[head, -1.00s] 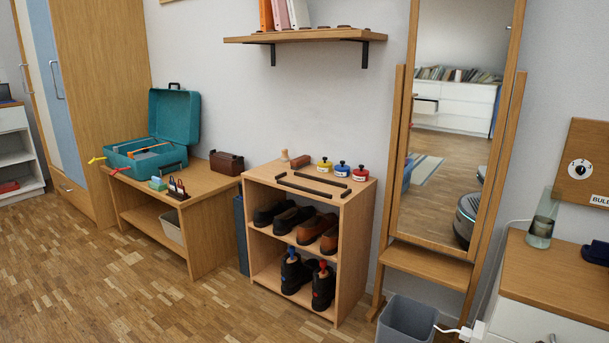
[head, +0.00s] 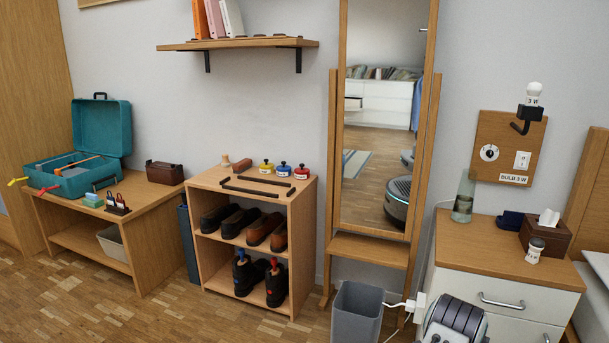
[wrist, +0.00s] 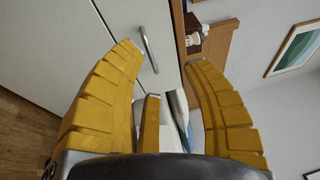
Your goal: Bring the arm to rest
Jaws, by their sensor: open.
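My gripper (wrist: 160,55) shows in the wrist view with its yellow fingers spread wide and nothing between them. Beyond the fingers are a white drawer front with a metal handle (wrist: 149,48) and the wooden top edge of the drawer unit. In the head view my gripper is not visible. A rounded dark and grey part of my own body (head: 455,322) shows at the bottom, in front of the white drawer unit (head: 506,294).
Floor at the lower left (head: 90,315) is clear.

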